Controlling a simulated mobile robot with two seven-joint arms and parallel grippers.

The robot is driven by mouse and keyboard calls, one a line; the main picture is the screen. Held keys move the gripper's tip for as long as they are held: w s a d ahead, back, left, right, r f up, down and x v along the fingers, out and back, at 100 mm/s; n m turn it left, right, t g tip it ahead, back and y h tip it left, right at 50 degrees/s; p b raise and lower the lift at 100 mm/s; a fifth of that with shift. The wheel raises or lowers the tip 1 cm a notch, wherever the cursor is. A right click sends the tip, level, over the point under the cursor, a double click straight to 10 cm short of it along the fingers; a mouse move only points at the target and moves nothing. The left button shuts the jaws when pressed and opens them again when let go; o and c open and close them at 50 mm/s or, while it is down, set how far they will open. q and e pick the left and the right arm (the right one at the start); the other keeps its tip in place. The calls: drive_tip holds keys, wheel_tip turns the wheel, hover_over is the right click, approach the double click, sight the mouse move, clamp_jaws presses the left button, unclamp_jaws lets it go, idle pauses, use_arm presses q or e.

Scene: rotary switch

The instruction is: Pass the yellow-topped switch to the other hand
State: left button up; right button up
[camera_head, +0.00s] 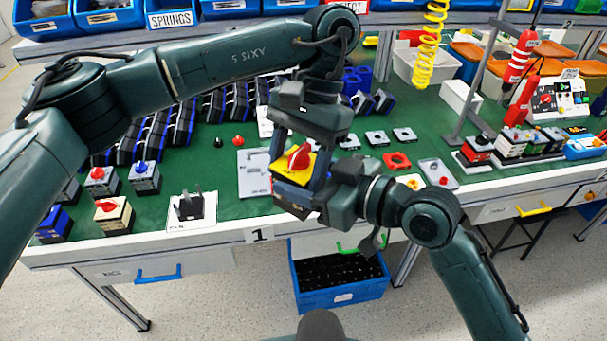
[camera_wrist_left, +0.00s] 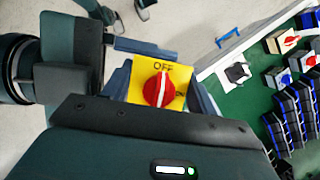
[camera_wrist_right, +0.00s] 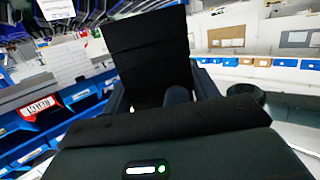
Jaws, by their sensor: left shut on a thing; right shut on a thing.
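The yellow-topped switch (camera_head: 293,163) has a yellow plate and a red rotary knob. It is held above the front part of the green bench, clear of its surface. My left gripper (camera_head: 300,150) reaches down from above and is shut on it. My right gripper (camera_head: 300,190) comes from the right and is also shut on it, lower down. In the left wrist view the yellow plate (camera_wrist_left: 158,84) faces the camera, with "OFF" printed above the red knob. In the right wrist view a dark block (camera_wrist_right: 150,55) fills the space between the fingers; the yellow top is hidden there.
The green bench (camera_head: 220,195) lies below. At its left stand red- and blue-knobbed switches (camera_head: 112,213) and a black part on a white plate (camera_head: 190,207). Several switch parts (camera_head: 397,160) lie right of my grippers. A yellow coiled hose (camera_head: 428,45) hangs behind. A blue crate (camera_head: 342,292) is under the bench.

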use_arm(q)
drive_tip(key=o, duration=1.2)
drive_tip(key=shift+w, duration=0.1)
